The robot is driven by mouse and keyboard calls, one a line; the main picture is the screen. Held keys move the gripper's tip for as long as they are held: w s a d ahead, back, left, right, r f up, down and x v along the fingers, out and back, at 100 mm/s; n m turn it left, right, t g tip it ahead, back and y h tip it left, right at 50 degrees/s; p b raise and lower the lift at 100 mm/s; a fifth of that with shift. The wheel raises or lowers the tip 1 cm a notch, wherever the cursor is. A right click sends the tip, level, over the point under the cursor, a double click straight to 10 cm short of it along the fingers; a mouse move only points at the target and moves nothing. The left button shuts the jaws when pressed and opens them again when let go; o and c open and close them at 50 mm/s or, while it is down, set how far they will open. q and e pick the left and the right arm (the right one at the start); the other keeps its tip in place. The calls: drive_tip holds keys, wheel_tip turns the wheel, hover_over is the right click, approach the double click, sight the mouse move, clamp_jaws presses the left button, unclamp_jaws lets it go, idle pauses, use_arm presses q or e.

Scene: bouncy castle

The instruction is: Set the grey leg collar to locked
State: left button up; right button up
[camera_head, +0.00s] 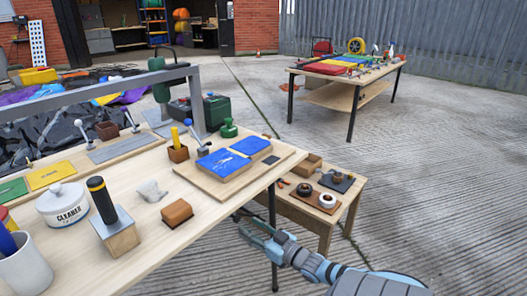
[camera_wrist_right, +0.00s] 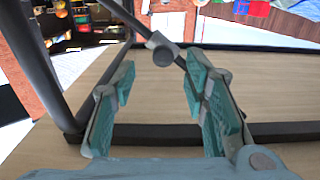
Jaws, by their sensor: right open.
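In the right wrist view a grey collar (camera_wrist_right: 164,50) with a dark round face sits on a thin dark slanted bar, ahead of my open right gripper (camera_wrist_right: 160,85). It looks like the grey leg collar, but I cannot tell its lock setting. The two teal fingers stand well apart with nothing held between them. In the head view my right gripper (camera_head: 256,231) is low beside the workbench's dark leg (camera_head: 273,240), below the top's right edge. I cannot make out the collar there. My left gripper is not in view.
The workbench top (camera_head: 150,235) carries a cleaner tub (camera_head: 63,205), a blue-topped board (camera_head: 224,163) and several small items. A low wooden table (camera_head: 305,212) stands close beyond my right gripper. Another table (camera_head: 350,95) stands farther back. Concrete at the right is clear.

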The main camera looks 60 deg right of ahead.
drive_tip(key=s, duration=0.7)
drive_tip(key=shift+s+a, duration=0.4)
